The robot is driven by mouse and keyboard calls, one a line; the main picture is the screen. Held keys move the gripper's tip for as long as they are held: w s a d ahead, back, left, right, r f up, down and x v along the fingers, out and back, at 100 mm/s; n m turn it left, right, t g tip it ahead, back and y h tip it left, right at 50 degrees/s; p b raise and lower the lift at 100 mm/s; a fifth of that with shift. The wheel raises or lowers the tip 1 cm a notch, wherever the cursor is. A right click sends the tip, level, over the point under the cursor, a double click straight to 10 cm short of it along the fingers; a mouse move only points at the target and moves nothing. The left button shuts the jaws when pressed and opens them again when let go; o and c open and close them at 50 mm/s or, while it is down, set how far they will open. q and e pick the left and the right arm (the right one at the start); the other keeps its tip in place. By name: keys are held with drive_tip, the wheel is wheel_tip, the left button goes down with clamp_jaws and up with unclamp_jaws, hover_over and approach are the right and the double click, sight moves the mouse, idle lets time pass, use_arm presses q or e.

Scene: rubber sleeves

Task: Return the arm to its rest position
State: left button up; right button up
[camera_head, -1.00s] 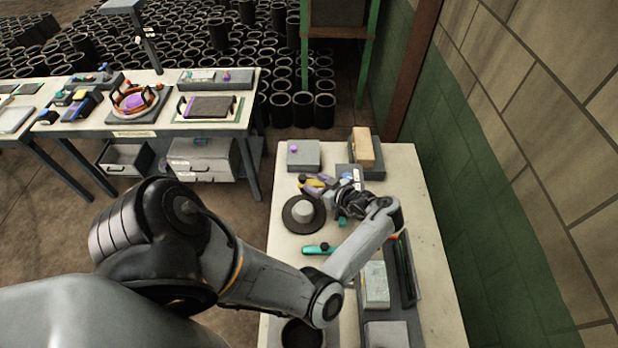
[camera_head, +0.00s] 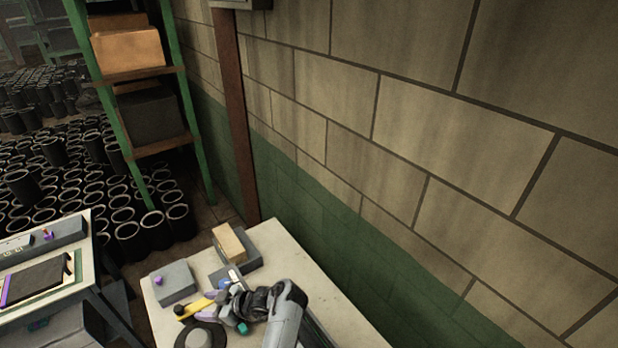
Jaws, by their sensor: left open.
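My left gripper (camera_head: 207,299) is at the lower middle of the head view, above the white worktable (camera_head: 285,260). Its jaws are open, and I see nothing held between them. Yellow and purple show around the fingers. My grey left forearm (camera_head: 285,318) runs down out of the bottom edge. My right gripper is not in view.
Near the gripper are a dark disc with a grey hub (camera_head: 199,339), a grey block with a purple knob (camera_head: 175,284) and a tan block (camera_head: 228,243). A block wall (camera_head: 420,120) borders the table's right. A green-framed shelf (camera_head: 140,75) stands behind.

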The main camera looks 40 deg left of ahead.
use_arm(q)
drive_tip(key=w+a+r+m+t+y, duration=0.1)
drive_tip(key=w+a+r+m+t, duration=0.1)
drive_tip(key=a+t, duration=0.4)
drive_tip(key=w+r+m+t+p, duration=0.1)
drive_tip(key=w+r+m+t, duration=0.3)
drive_tip(key=w+m+t, duration=0.15)
drive_tip(key=w+d+r+m+t+h+p, duration=0.1)
drive_tip(key=w+d+m+t+h, duration=0.25)
drive_tip(key=d+m+h, duration=0.6)
drive_tip(key=s+d+m+g+h, duration=0.1)
drive_tip(key=s+d+m, duration=0.3)
drive_tip(key=s+d, duration=0.5)
drive_tip(key=s+d+m+g+h+p, duration=0.1)
drive_tip(key=s+d+m+g, duration=0.3)
drive_tip(key=s+d, duration=0.5)
drive_tip(key=d+m+h, duration=0.1)
drive_tip(key=d, duration=0.7)
drive_tip(key=shift+s+d+f, duration=0.25)
drive_tip(key=shift+s+d, duration=0.05)
drive_tip(key=shift+d, duration=0.1)
drive_tip(key=shift+h, duration=0.25)
